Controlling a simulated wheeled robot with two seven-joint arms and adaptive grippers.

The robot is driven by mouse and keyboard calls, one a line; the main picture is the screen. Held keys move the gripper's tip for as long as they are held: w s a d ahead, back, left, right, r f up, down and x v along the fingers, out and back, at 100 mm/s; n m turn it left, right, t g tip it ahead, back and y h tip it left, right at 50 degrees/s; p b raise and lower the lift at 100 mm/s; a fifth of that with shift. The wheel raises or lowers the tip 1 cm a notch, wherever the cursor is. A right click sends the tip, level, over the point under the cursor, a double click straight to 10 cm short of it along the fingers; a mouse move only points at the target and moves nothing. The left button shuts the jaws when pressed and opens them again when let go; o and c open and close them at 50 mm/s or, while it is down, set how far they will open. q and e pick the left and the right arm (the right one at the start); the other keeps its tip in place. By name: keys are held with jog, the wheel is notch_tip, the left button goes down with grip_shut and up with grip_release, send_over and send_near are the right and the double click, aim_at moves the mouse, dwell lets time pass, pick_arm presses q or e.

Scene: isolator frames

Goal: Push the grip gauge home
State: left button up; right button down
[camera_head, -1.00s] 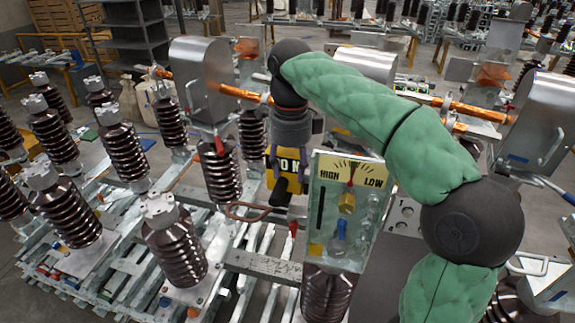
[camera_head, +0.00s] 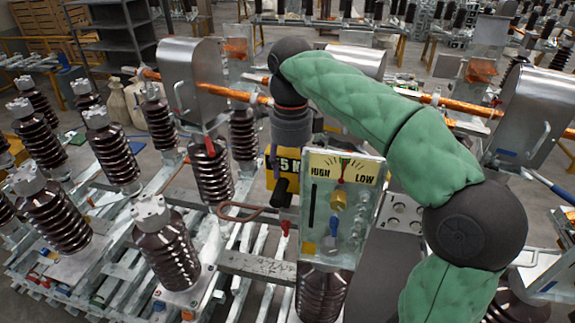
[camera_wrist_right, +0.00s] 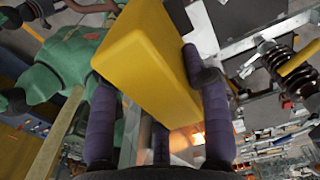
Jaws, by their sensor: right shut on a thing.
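In the right wrist view the yellow block (camera_wrist_right: 150,60) sits between the purple-grey fingers. A clear panel (camera_head: 372,215) with a HIGH–LOW dial (camera_head: 343,168) stands just right of the gauge and hides part of it. The dial's needle is near upright. Whatever lies beyond the gauge is hidden. My left gripper is out of view.
Brown ribbed insulators (camera_head: 165,255) stand on metal rails at the left and below the panel. Orange bars (camera_head: 455,105) and rounded metal covers (camera_head: 195,80) lie behind my arm. A grey shelf (camera_head: 120,50) stands at the back left.

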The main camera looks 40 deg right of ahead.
jog(key=shift+s+d+r, duration=0.1)
jog(key=shift+s+d, duration=0.05)
jog(key=c, duration=0.5)
grip_release()
notch_tip(320, 180, up, 7)
jog(key=shift+r, duration=0.15)
dwell(0.5)
